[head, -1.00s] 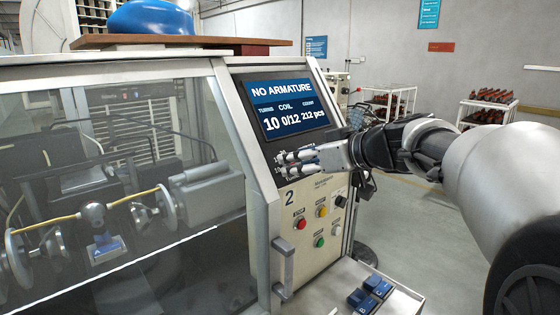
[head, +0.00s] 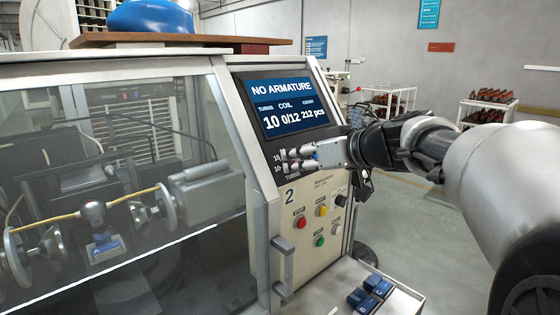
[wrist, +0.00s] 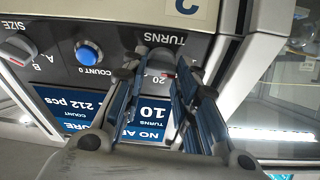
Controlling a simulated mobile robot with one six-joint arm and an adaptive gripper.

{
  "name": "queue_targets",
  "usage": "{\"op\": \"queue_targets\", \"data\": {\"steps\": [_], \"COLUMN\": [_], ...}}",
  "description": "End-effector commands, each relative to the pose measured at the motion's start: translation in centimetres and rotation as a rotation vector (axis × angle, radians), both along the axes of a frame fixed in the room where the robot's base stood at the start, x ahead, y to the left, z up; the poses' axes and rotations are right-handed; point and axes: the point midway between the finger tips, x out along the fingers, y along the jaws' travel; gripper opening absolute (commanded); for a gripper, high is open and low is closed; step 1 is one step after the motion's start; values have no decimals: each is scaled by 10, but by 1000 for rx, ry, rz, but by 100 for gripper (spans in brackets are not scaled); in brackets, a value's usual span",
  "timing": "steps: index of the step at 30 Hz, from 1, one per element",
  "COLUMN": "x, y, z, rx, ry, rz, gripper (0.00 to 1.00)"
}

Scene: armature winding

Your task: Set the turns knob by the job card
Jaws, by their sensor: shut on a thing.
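The turns knob (wrist: 161,59) shows in the wrist view as a small greyish-red piece between my fingertips, under the printed word TURNS. A scale mark 20 is visible beside it; the pointer's exact setting is hard to see. My gripper (wrist: 160,68) is shut on this knob, one finger on each side. In the head view my gripper (head: 292,161) is at the panel below the screen and hides the knob. The screen (head: 287,107) reads NO ARMATURE, turns 10, coil 0/12, count 212 pcs. I cannot make out a job card.
In the wrist view, a blue count button (wrist: 88,52) and a size selector (wrist: 20,47) sit beside the knob. Below my gripper are coloured buttons (head: 321,211) and a door handle (head: 283,262). Blue pieces (head: 369,292) lie on a tray at the lower right.

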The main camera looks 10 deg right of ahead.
Motion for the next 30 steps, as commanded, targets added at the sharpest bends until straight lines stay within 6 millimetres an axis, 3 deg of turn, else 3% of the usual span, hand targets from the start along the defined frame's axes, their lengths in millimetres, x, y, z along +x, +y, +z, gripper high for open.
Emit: {"op": "queue_targets", "data": {"steps": [30], "x": [0], "y": [2], "z": [5], "rx": [647], "ry": [411], "rz": [-539], "gripper": [4]}}
